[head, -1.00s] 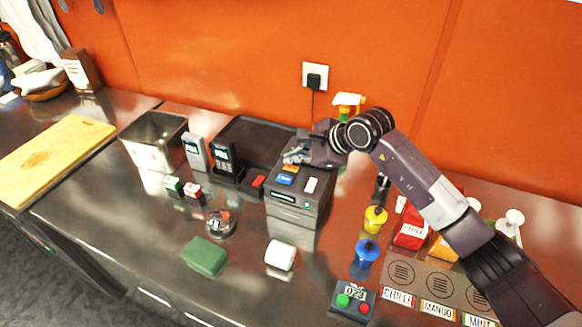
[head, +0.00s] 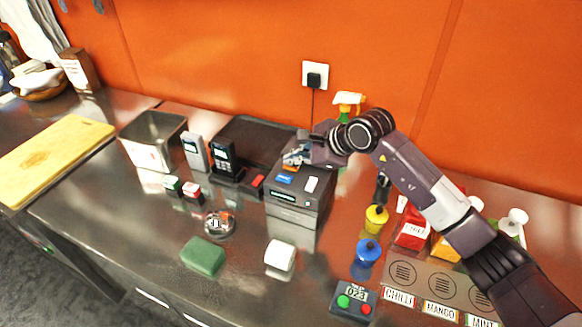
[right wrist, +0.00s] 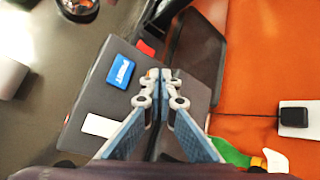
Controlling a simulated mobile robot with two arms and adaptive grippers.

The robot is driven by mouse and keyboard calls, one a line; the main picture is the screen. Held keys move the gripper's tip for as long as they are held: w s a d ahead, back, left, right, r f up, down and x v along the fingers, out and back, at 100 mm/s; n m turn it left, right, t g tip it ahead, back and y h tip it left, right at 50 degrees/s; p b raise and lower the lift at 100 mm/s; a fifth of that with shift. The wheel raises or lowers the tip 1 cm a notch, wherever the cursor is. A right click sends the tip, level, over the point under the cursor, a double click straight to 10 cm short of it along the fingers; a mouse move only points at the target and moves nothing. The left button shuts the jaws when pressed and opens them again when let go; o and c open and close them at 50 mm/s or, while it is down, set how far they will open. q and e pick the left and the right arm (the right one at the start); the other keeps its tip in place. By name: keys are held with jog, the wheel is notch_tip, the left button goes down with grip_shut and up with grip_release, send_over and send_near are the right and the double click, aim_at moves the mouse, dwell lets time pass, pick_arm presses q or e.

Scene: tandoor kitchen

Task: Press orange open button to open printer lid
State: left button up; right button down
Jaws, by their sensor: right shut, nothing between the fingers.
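The dark grey printer (head: 296,212) stands on the steel counter below the wall socket, its lid closed. A blue label and a white label lie on its top. My right gripper (head: 290,158) is over the rear part of the printer's top, shut and empty, fingers pointing left. In the right wrist view the shut fingertips (right wrist: 159,74) are at a small orange patch, the open button (right wrist: 151,72), and partly cover it. I cannot tell whether they touch it. My left gripper is not in view.
A black tray and card terminals (head: 222,157) stand left of the printer. A white paper roll (head: 280,256) and a green sponge (head: 204,256) lie in front. A spray bottle (head: 347,101) stands behind my right wrist.

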aim_at(293, 168)
jog(key=shift+f+b, duration=0.4)
jog(key=shift+b, duration=0.15)
dwell(0.4)
jog(key=shift+r, duration=0.1)
dwell(0.4)
jog(key=shift+r, duration=0.8)
jog(key=shift+r+p, duration=1.1)
jog(key=shift+r, duration=1.3)
jog(key=shift+r, duration=0.1)
